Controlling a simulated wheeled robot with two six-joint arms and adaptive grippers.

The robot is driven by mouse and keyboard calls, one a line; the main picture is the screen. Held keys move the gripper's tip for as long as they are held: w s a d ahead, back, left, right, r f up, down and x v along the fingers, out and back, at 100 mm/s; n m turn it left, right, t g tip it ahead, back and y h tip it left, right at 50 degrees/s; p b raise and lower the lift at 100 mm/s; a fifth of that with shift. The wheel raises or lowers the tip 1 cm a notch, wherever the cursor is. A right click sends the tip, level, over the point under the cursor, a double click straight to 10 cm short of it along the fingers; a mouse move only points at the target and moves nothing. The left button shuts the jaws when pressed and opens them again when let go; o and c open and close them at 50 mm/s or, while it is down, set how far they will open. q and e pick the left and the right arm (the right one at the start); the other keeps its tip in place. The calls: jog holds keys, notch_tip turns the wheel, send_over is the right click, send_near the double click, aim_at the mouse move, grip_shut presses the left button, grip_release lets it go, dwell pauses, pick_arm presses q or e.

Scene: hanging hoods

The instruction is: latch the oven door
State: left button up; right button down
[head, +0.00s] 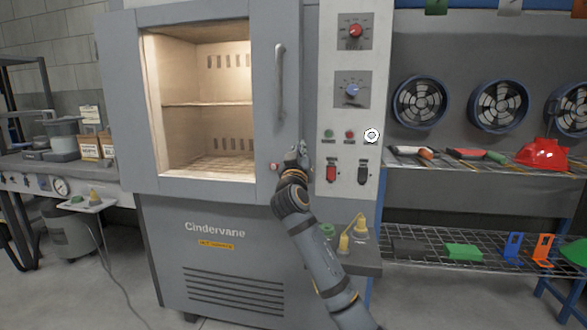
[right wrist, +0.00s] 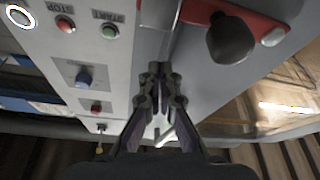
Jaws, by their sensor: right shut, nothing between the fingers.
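The grey oven door (head: 265,120) has a large window onto a lit chamber and a vertical bar handle (head: 280,80). It looks flush or nearly so; I cannot tell if a small gap remains. The latch shows as a small reddish part (head: 275,167) low on the door's right side. In the right wrist view it is a red bar (right wrist: 262,22) with a dark round knob (right wrist: 232,38). My right gripper (head: 301,147) is shut and empty, at the door's lower right edge. In its wrist view the fingertips (right wrist: 160,72) are beside the knob, apart from it. My left gripper is out of view.
The control panel (head: 347,110), with dials, buttons and rocker switches, stands directly right of the door. A small side shelf (head: 368,262) with yellow items sits below it. Wire shelves (head: 470,160) with tools and a red hard hat (head: 543,153) are further right.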

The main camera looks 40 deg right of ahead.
jog(key=v, duration=1)
jog(key=shift+w+a, duration=0.2)
